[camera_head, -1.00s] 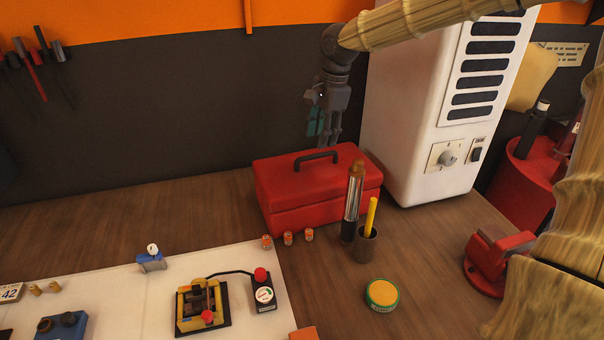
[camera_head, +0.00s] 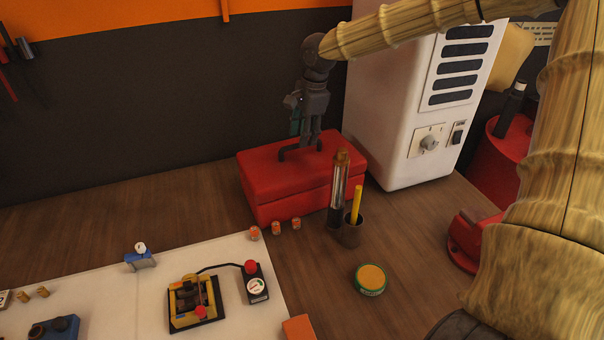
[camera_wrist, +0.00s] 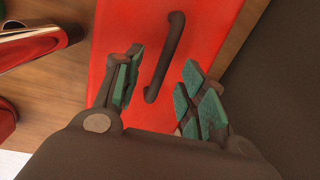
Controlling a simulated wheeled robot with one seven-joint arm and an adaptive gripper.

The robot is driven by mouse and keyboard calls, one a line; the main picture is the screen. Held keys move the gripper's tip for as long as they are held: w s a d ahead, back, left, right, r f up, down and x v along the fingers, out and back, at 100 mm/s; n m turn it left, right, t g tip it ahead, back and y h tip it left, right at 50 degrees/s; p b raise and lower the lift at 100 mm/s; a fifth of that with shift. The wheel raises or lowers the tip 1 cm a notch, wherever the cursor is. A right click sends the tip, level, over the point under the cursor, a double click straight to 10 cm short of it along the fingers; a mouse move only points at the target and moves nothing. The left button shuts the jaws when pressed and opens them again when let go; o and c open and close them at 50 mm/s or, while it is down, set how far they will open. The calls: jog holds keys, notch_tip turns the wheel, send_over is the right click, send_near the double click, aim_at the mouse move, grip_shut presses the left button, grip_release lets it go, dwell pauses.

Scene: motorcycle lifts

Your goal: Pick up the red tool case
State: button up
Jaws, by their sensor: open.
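The red tool case (camera_head: 290,190) sits closed on the wooden workbench, with a dark handle (camera_head: 297,149) raised on its lid. My gripper (camera_head: 306,138) is above the lid in the head view, its fingers pointing down and overlapping the handle. In the wrist view my open gripper (camera_wrist: 158,88) has green-padded fingertips on either side of the dark handle (camera_wrist: 165,58), over the red lid of the case (camera_wrist: 205,35). I cannot tell how far the fingertips are above the lid. Nothing is held.
A white cabinet (camera_head: 393,125) stands close right of the case. A metal cylinder (camera_head: 338,190) and a cup (camera_head: 352,234) with a yellow stick stand in front. A dark wall rises behind. A round yellow tin (camera_head: 371,279) lies nearer.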

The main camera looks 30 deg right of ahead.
aim_at(301, 169)
jog(key=shift+w+f+p, duration=0.2)
jog(key=shift+f+p, duration=0.3)
jog(key=shift+f, duration=0.2)
jog(key=shift+w+f+p, duration=0.2)
jog(key=shift+f+p, duration=0.3)
jog(key=shift+f, duration=0.15)
jog(key=shift+w+a+f+p, duration=0.1)
jog(key=shift+f+p, duration=0.1)
jog(key=shift+f, duration=0.4)
jog(key=shift+w+f+p, duration=0.1)
jog(key=shift+f+p, duration=0.05)
jog(key=shift+f, duration=0.4)
jog(key=shift+c, duration=0.5)
grip_shut()
jog(key=shift+r, duration=0.1)
